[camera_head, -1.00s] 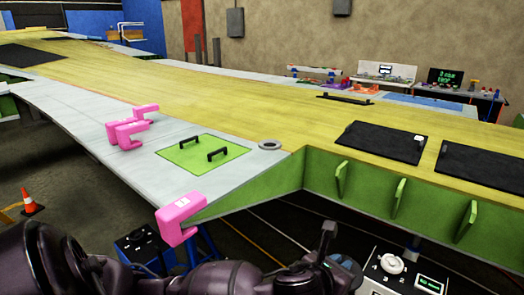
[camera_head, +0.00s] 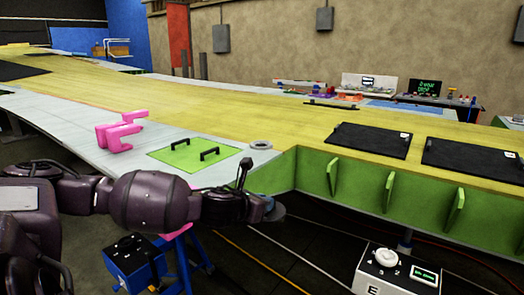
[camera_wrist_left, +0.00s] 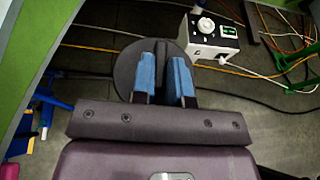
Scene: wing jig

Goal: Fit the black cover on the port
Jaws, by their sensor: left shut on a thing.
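My left gripper (camera_head: 262,208) is shut on the black cover (camera_head: 275,214), a dark round disc, just off the wing's near edge. In the left wrist view the blue fingertips of the left gripper (camera_wrist_left: 165,80) sit close together, with the cover (camera_wrist_left: 124,70) showing around them. A grey ring (camera_head: 261,145), which looks like the port, lies on the wing surface beyond the gripper. The cover is apart from the ring. My right gripper is not in view.
Pink clamps (camera_head: 118,135) grip the wing edge at left. A green panel (camera_head: 194,153) with two black handles lies left of the ring. Two dark panels (camera_head: 370,140) lie at right. A white box with a dial (camera_head: 397,270) stands below, near a blue box (camera_head: 138,262).

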